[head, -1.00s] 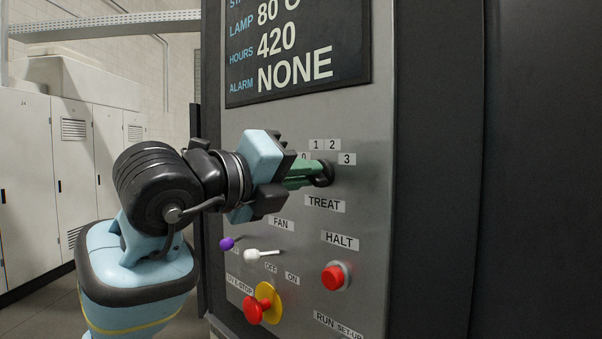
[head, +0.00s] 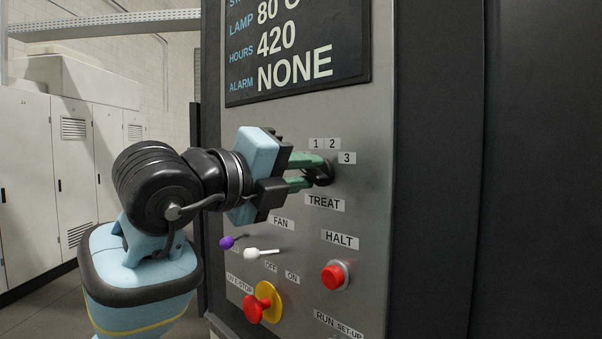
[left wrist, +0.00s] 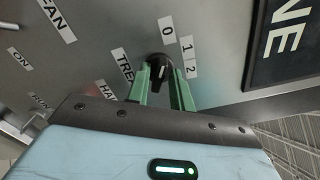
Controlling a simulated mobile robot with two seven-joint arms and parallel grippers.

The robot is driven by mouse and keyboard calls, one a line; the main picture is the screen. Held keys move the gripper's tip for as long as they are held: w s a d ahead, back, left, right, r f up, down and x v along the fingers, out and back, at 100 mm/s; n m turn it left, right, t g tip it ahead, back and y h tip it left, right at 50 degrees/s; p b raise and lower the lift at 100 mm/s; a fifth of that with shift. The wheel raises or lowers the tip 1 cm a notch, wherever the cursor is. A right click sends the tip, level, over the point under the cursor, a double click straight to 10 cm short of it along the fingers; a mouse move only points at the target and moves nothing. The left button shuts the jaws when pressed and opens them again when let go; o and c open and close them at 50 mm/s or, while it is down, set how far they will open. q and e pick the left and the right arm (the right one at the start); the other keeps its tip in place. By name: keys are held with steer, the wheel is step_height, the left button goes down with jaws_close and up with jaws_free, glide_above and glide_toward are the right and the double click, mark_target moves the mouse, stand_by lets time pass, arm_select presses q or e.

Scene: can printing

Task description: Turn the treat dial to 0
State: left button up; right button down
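The treat dial (head: 325,173) is a dark round knob above the TREAT label (head: 324,203) on the grey control panel. My left gripper (head: 314,170) comes in from the left, its two green fingers on either side of the knob. The 0 label (left wrist: 167,32) sits almost straight above the dial there, in line with the fingers. In the head view the 0 is hidden behind a finger, and 1, 2 and 3 show. My right gripper is not in view.
Below the dial are the red HALT button (head: 335,275), a white lever (head: 262,254), a purple knob (head: 227,242) and a red-and-yellow stop button (head: 264,302). A dark display (head: 300,60) is above. Pale cabinets (head: 70,170) stand at the left.

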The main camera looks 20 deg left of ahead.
arm_select(q)
steer(key=shift+o, duration=0.8)
steer(key=v, duration=0.8)
steer(key=shift+w, duration=0.1)
